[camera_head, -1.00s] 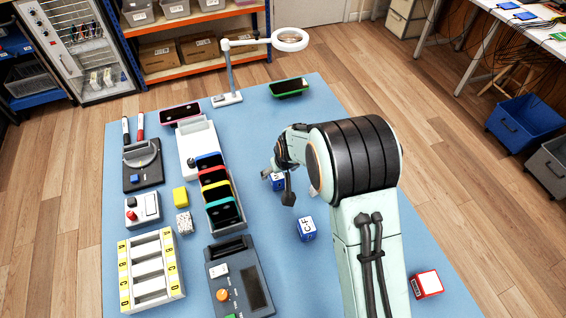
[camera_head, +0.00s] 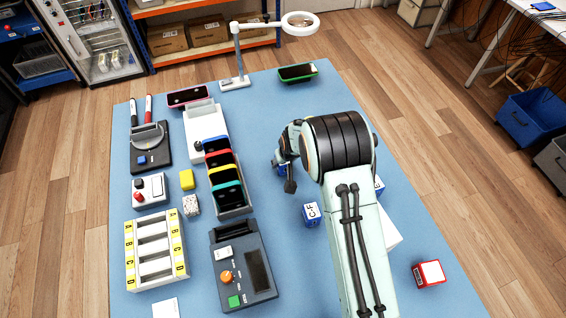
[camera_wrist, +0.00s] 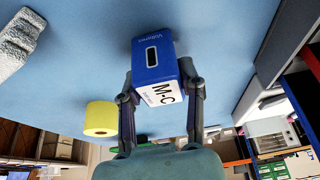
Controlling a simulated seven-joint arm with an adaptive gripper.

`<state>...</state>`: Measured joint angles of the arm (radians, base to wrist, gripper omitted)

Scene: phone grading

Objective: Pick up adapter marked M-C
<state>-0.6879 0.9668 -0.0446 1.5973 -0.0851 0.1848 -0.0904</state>
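The blue adapter marked M-C (camera_wrist: 153,57) shows in the wrist view with its white label facing the camera. In the head view only a small part of this blue adapter (camera_head: 281,168) shows below my gripper. My gripper (camera_wrist: 160,80) has one finger along each side of it, with no clear gap visible, so it looks shut on the adapter. The adapter appears to be at mat level. In the head view my gripper (camera_head: 282,172) is partly hidden by my own wrist.
A blue box marked C-F (camera_head: 312,214) stands close by, nearer the camera. A red box (camera_head: 429,273) is at the right. A magnifier lamp (camera_head: 236,82) stands at the back.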

